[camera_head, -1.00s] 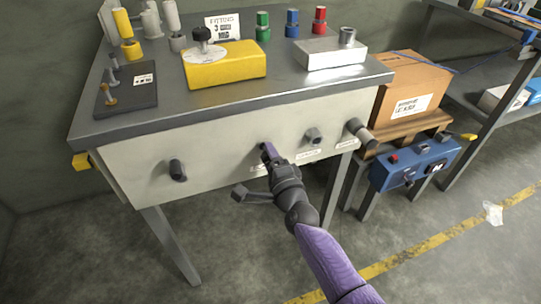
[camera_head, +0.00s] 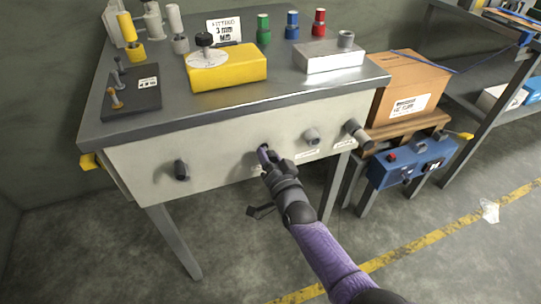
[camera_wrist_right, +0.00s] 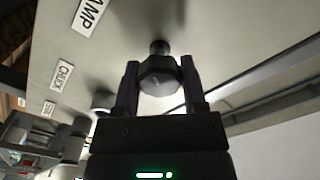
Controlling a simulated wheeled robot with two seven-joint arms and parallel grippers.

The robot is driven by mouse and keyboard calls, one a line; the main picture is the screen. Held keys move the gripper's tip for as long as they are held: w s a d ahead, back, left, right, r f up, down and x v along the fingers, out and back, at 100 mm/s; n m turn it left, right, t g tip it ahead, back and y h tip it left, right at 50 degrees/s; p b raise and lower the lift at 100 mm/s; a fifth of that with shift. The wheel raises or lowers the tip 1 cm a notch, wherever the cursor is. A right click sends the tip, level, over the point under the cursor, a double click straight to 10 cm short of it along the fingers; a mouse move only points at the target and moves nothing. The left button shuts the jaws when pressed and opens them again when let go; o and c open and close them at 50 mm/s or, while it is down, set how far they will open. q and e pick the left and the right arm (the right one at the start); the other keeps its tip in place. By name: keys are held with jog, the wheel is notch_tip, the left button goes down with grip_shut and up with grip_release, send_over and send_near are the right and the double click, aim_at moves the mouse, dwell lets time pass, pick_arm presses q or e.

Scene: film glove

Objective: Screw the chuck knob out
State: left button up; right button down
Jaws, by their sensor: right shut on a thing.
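My right gripper (camera_head: 265,157) is at the front panel (camera_head: 222,165) of the bench. In the right wrist view its two fingers (camera_wrist_right: 161,88) are shut on a dark faceted knob (camera_wrist_right: 160,77) on a short stem. The nearest label to it is cut off and reads "AMP" (camera_wrist_right: 88,15). The label "CHUCK" (camera_wrist_right: 62,77) lies by the neighbouring knob (camera_wrist_right: 104,101), apart from my fingers. That neighbour, taken as the chuck knob (camera_head: 312,136), is just right of my gripper in the head view. My left gripper is not in view.
Another dark knob (camera_head: 181,171) is at the panel's left, and a larger grey cylinder (camera_head: 357,132) at its right end. A yellow block (camera_head: 228,72) and a silver block (camera_head: 328,58) stand on the bench top. A blue box (camera_head: 408,164) is at the right.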

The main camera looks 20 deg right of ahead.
jog(key=n, duration=0.3)
jog(key=shift+n+p, duration=0.35)
jog(key=shift+n, duration=0.05)
jog(key=n, duration=0.2)
jog(key=shift+n, duration=0.3)
jog(key=n, duration=0.4)
jog(key=shift+n, duration=0.3)
jog(key=n, duration=0.2)
jog(key=shift+n, duration=0.4)
jog(key=n, duration=0.4)
jog(key=shift+a, duration=0.1)
jog(key=shift+n, duration=1.1)
jog(key=shift+n+b, duration=0.45)
jog(key=shift+n, duration=0.45)
jog(key=n+b, duration=0.1)
jog(key=n, duration=0.2)
jog(key=shift+n, duration=1.3)
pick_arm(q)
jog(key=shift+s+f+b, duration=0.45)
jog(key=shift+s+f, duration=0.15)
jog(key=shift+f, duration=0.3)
pick_arm(e)
jog(key=shift+n, duration=0.8)
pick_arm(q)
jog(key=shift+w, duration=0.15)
